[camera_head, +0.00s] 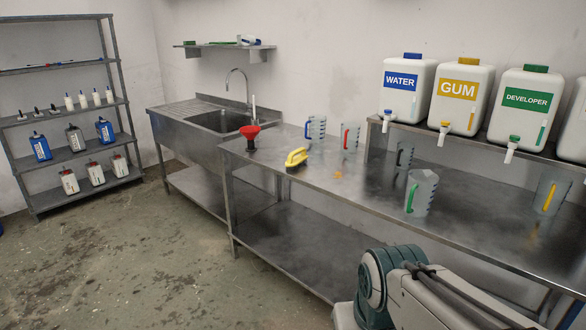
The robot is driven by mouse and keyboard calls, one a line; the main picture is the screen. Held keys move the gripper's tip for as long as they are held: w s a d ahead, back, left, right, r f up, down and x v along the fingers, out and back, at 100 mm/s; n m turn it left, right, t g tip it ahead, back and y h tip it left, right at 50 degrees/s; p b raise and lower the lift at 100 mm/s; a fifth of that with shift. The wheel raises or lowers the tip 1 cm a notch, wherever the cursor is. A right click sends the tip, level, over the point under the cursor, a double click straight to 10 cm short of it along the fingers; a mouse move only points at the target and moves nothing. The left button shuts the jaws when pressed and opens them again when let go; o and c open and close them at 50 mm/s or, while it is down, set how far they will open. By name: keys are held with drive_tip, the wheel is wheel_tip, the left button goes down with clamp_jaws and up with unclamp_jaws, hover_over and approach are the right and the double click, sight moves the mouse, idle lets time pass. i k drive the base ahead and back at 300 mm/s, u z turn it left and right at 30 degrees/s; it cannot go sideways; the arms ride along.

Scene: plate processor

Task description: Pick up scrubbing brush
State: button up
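A yellow brush (296,157) with a dark underside, which looks like the scrubbing brush, lies on the metal work table (330,172) near its left end. It sits just right of a red funnel-like item (250,134) and in front of the measuring jugs. Nothing touches it from above. Part of my own arm shows at the bottom right, well in front of the table. My gripper is not visible in this view, so its state does not show.
Several clear jugs stand on the table, among them a red-handled jug (350,137) and a green-handled jug (421,193). A sink (222,120) adjoins on the left. Labelled containers such as GUM (459,90) stand on a raised shelf. The floor (140,250) at left is clear.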

sight(292, 162)
drive_tip(key=u, duration=0.6)
drive_tip(key=i, duration=0.7)
drive_tip(key=u, duration=0.55)
drive_tip(key=i, duration=1.55)
drive_tip(key=z, duration=0.6)
drive_tip(key=i, duration=1)
drive_tip(key=z, duration=1.3)
drive_tip(key=i, duration=0.4)
drive_tip(key=z, duration=0.3)
